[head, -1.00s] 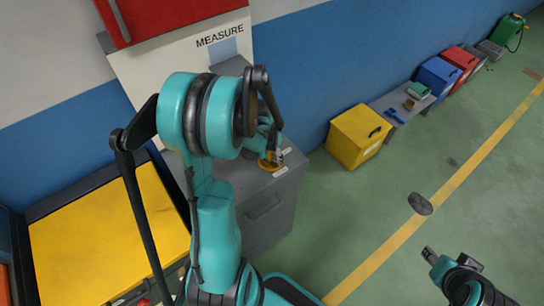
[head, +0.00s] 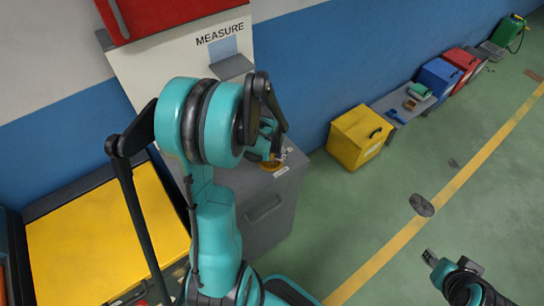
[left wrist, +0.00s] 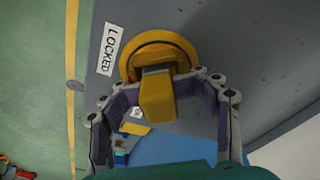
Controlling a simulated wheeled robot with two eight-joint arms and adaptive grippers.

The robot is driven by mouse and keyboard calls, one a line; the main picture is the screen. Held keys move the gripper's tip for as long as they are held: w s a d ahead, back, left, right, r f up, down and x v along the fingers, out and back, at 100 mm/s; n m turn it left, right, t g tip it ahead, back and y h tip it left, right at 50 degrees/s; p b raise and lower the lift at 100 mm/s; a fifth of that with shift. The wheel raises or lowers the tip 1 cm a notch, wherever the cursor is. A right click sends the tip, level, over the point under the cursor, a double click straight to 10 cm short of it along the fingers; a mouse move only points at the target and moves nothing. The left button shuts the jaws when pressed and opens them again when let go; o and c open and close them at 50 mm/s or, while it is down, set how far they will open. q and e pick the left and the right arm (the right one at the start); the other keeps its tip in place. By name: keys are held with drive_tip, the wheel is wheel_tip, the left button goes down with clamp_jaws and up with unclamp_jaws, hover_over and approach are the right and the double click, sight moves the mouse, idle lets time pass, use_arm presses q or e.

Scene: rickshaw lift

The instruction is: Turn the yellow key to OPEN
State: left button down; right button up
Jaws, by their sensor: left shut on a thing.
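The yellow key (left wrist: 158,100) stands out from a round yellow dial (left wrist: 188,47) on the grey cabinet top (left wrist: 260,60) in the left wrist view. My left gripper (left wrist: 160,88) has its fingers on both sides of the key and is shut on it. A white LOCKED label (left wrist: 110,49) lies left of the dial; no OPEN label can be read. In the head view the yellow dial (head: 271,165) shows small, partly hidden by my left gripper (head: 274,153). My right gripper (head: 430,257) is low at the right, away from the cabinet; its jaw opening is unclear.
A MEASURE panel (head: 150,75) and a red box (head: 165,12) are on the wall behind the cabinet. A yellow box (head: 352,140) stands to the right along the wall. The green floor (head: 340,220) in front is mostly clear, with a dark disc (head: 421,205).

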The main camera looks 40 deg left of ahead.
use_arm(q)
drive_tip(key=shift+s, duration=0.1)
drive_tip(key=n, duration=0.1)
drive_tip(key=n+b, duration=0.1)
drive_tip(key=n, duration=0.1)
drive_tip(key=shift+a+f+n+y, duration=0.2)
drive_tip(key=shift+f+n+y, duration=0.1)
drive_tip(key=shift+f, duration=0.05)
drive_tip(key=c, duration=0.7)
unclamp_jaws()
drive_tip(key=shift+c, duration=0.2)
drive_tip(key=o, duration=0.5)
drive_tip(key=shift+w+a, duration=0.15)
drive_tip(key=shift+w, duration=0.1)
drive_tip(key=shift+o, duration=0.2)
drive_tip(key=shift+r, duration=0.1)
drive_tip(key=r, duration=0.4)
drive_tip(key=s+d+r, duration=0.1)
drive_tip(key=r, duration=0.6)
drive_tip(key=shift+s+d+r, duration=0.2)
drive_tip(key=shift+s+r, duration=0.1)
drive_tip(key=shift+r, duration=0.1)
